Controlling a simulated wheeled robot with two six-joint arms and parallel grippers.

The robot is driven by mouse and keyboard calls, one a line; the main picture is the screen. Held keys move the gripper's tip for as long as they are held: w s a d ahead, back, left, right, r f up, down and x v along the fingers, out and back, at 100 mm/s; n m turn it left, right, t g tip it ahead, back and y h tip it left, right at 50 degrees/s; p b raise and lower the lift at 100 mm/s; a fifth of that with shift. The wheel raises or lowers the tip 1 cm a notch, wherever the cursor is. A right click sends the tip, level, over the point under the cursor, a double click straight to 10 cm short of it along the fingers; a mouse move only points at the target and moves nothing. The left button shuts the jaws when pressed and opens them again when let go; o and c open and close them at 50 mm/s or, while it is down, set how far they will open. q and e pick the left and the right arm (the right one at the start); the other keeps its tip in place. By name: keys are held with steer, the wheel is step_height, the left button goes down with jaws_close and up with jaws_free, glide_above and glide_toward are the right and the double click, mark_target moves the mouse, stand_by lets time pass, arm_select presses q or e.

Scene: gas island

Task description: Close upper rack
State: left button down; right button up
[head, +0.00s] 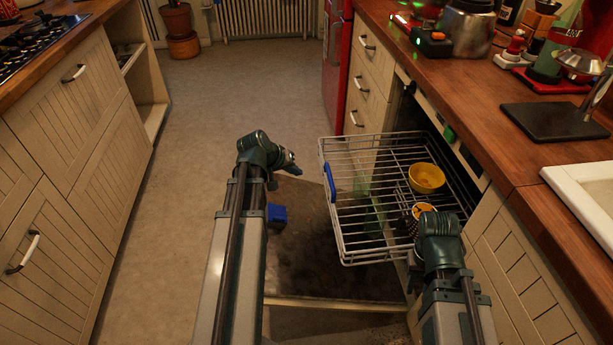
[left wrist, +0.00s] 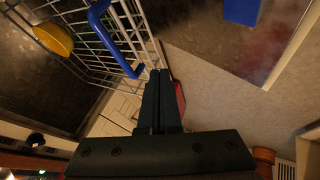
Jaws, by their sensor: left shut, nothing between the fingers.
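The upper rack (head: 345,245) is a wire basket pulled out of the dishwasher on the right, with a blue handle (head: 329,182) on its front edge. A yellow bowl (head: 426,178) and a patterned cup (head: 421,211) stand in it. My left gripper (head: 292,164) is shut and empty, to the left of the rack's front edge and apart from it in the head view. In the left wrist view its fingers (left wrist: 158,100) point towards the rack's edge beside the blue handle (left wrist: 115,40). My right arm is over the rack's near right corner; its fingertips are hidden.
The dishwasher door (head: 300,250) lies open below the rack, with a blue item (head: 277,215) at its left. A wooden counter (head: 460,80) with a sink runs along the right. Cabinets (head: 75,150) line the left. The floor (head: 195,130) between is clear.

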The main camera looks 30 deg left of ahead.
arm_select(q)
steer(key=shift+w+d+f+b, duration=0.8)
steer(key=shift+w+f+b, duration=0.25)
steer(key=shift+w+f, duration=0.15)
steer(key=shift+w+d+f+b, duration=0.85)
steer(key=shift+w+f+b, duration=0.15)
steer(key=shift+w+f, duration=0.2)
steer(key=shift+w+d+f+b, duration=0.8)
steer(key=shift+w+f+b, duration=0.3)
steer(key=shift+w, duration=0.15)
steer(key=w+d, duration=0.7)
steer(key=d, duration=0.3)
steer(key=w+d, duration=0.7)
steer(key=d, duration=0.4)
steer(key=w+d, duration=0.7)
steer(key=d, duration=0.3)
steer(key=shift+w+d, duration=0.3)
steer(key=shift+d, duration=0.1)
steer(key=shift+s, duration=0.1)
